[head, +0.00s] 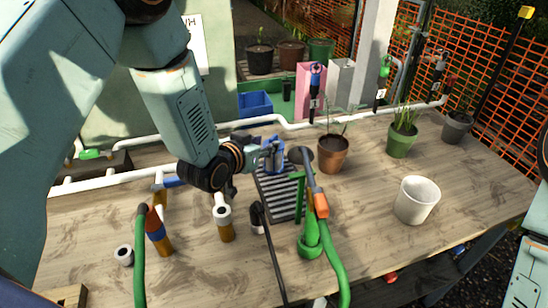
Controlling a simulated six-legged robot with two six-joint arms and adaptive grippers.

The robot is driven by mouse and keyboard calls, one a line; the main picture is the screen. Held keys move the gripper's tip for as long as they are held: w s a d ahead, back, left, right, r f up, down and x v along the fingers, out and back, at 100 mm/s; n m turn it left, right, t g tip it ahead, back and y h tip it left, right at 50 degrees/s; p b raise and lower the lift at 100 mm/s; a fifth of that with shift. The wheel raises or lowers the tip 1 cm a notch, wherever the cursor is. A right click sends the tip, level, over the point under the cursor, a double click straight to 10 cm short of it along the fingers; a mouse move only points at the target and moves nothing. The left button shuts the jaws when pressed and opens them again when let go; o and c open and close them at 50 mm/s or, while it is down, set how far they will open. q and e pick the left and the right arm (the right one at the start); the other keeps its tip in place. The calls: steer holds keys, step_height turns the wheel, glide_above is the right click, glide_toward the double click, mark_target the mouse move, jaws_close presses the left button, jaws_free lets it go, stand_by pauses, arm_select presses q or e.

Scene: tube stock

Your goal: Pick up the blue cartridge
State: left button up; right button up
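The blue cartridge (273,158) appears as a small blue upright piece at the back end of a dark slotted grate on the table. My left gripper (264,153) comes in from the left and its fingers are right at the cartridge. The fingers overlap it in the picture and are small, so I cannot tell whether they are closed on it or only around it. The cartridge's left side is partly hidden by the gripper. My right gripper is out of view; only part of my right arm shows at the lower right edge.
Close by are the grate (284,204), a green-and-orange hose sprayer (311,235), a terracotta pot (333,155) and a white-topped brown tube (225,225). A white pot (417,200) and a green pot (402,141) stand right. A white pipe (285,124) runs behind. Table between the pots is clear.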

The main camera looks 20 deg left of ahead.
mark_target(272, 138)
arm_select(q)
steer(key=x, duration=0.5)
steer(key=shift+w+r, duration=0.1)
steer(key=shift+w, duration=0.3)
steer(key=shift+w+a, duration=0.15)
steer(key=shift+w, duration=0.15)
steer(key=c, duration=0.4)
jaws_close()
